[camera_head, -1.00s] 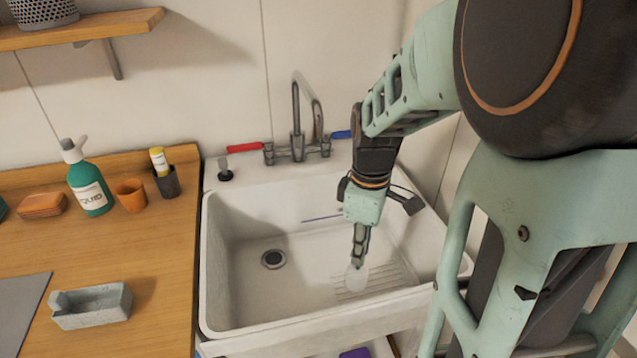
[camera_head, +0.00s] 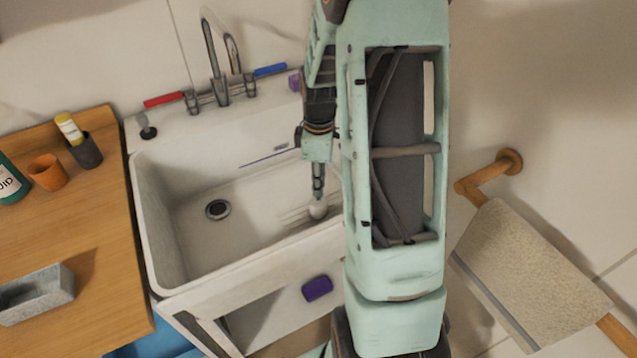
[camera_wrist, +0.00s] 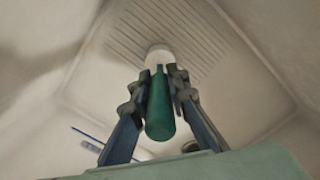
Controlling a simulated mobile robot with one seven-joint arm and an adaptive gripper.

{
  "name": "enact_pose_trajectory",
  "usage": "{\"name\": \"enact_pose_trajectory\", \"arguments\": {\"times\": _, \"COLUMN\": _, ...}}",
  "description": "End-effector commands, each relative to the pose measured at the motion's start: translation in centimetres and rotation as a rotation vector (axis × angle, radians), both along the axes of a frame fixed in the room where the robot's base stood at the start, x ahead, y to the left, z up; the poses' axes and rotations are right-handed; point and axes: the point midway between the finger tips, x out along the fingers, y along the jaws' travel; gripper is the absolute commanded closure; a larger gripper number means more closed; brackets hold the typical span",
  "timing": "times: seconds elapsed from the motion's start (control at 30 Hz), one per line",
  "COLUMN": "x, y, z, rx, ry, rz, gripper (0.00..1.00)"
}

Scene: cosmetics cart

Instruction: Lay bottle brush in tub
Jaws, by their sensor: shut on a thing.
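My gripper (camera_head: 318,192) points down inside the white sink (camera_head: 160,245), over its right part. In the wrist view, my gripper (camera_wrist: 168,80) is shut on a green cylindrical handle with a whitish round end, which looks like the bottle brush (camera_wrist: 158,112). In the head view only the whitish end of the brush (camera_head: 318,209) shows, below the fingertips, near the ribbed floor. I cannot tell whether it touches the floor. A blue object (camera_head: 150,342) shows partly under the counter at the lower left; I cannot tell whether it is a tub.
The tap (camera_head: 222,85) stands behind the sink. A thin blue rod (camera_head: 265,158) shows at the sink's back wall. The wooden counter (camera_head: 95,225) holds a grey stone tray (camera_head: 38,297) and an orange cup (camera_head: 47,172). A purple block (camera_head: 317,288) lies below the sink. A towel (camera_head: 535,265) hangs at the right.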

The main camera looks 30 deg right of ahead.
Motion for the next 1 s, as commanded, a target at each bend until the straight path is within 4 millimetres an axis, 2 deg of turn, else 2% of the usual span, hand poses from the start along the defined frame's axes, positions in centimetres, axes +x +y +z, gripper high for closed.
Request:
{"name": "enact_pose_trajectory", "arguments": {"times": 0.37, "x": 0.0, "y": 0.0, "z": -0.7, "rx": 0.000, "ry": -0.002, "rz": 0.000, "gripper": 1.00}}
{"name": "enact_pose_trajectory", "arguments": {"times": 0.4, "x": 0.0, "y": 0.0, "z": -0.7, "rx": 0.000, "ry": -0.002, "rz": 0.000, "gripper": 0.84}}
{"name": "enact_pose_trajectory", "arguments": {"times": 0.57, "x": 0.0, "y": 0.0, "z": -0.6, "rx": 0.000, "ry": -0.002, "rz": 0.000, "gripper": 0.68}}
{"name": "enact_pose_trajectory", "arguments": {"times": 0.87, "x": 0.0, "y": 0.0, "z": -0.4, "rx": 0.000, "ry": -0.002, "rz": 0.000, "gripper": 0.68}}
{"name": "enact_pose_trajectory", "arguments": {"times": 1.0, "x": 0.1, "y": 0.0, "z": 1.0, "rx": -0.001, "ry": -0.004, "rz": 0.000, "gripper": 0.68}}
